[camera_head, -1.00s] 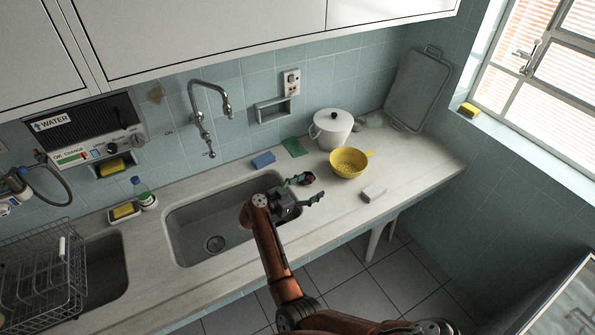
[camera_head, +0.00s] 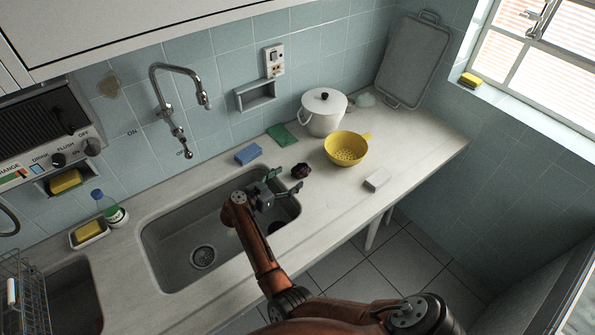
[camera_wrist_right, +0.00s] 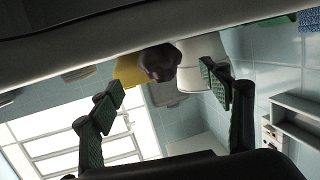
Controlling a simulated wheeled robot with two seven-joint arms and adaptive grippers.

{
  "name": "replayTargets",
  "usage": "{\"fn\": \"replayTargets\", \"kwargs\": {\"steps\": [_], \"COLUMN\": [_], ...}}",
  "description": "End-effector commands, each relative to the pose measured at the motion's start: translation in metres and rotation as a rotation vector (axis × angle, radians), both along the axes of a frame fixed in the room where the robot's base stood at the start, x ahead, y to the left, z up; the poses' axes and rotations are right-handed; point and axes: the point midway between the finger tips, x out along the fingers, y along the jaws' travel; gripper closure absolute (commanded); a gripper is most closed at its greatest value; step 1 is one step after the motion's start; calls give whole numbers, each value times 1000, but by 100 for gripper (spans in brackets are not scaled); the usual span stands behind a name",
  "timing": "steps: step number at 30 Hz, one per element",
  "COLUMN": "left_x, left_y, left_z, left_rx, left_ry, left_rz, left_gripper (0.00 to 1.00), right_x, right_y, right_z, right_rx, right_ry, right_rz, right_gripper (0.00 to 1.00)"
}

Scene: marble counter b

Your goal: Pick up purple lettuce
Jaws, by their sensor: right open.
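The purple lettuce (camera_head: 300,171) is a small dark purple-red lump on the counter, right of the sink and in front of the white pot. In the right wrist view the lettuce (camera_wrist_right: 160,62) shows as a dark round thing beyond and between the fingers. My right gripper (camera_head: 284,180) is open and empty, over the right end of the sink. Its fingers point right, with the lettuce just beyond the tips and apart from them. The right gripper also shows open in the right wrist view (camera_wrist_right: 165,95). My left gripper is not in view.
A yellow colander (camera_head: 346,147) and a white pot (camera_head: 323,112) stand right of and behind the lettuce. A blue sponge (camera_head: 248,154) and green cloth (camera_head: 281,136) lie behind the sink (camera_head: 165,254). A whitish block (camera_head: 378,179) lies near the front edge. A faucet (camera_head: 178,103) overhangs the sink.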

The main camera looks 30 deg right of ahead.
Motion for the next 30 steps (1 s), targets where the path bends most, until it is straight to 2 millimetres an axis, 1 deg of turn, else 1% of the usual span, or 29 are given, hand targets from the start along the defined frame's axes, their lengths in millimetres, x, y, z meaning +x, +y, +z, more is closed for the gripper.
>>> {"fn": "replayTargets", "kwargs": {"steps": [10, 15, 18, 26, 27, 30], "left_x": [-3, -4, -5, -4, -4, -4], "left_y": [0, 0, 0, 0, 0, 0], "left_z": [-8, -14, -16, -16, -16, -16], "left_rx": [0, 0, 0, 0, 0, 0], "left_ry": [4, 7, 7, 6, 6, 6], "left_rz": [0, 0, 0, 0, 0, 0], "left_gripper": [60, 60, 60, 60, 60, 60], "right_x": [9, 16, 19, 20, 20, 20], "right_y": [-38, -63, -72, -76, -76, -75], "right_z": [-6, -10, -11, -11, -11, -11], "right_rx": [-3, -2, -2, 0, 0, 0], "right_ry": [-2, 1, 1, 0, 0, 0], "right_rz": [-6, -7, -6, -4, -5, -5], "right_gripper": [29, 29, 29, 29, 30, 37]}}
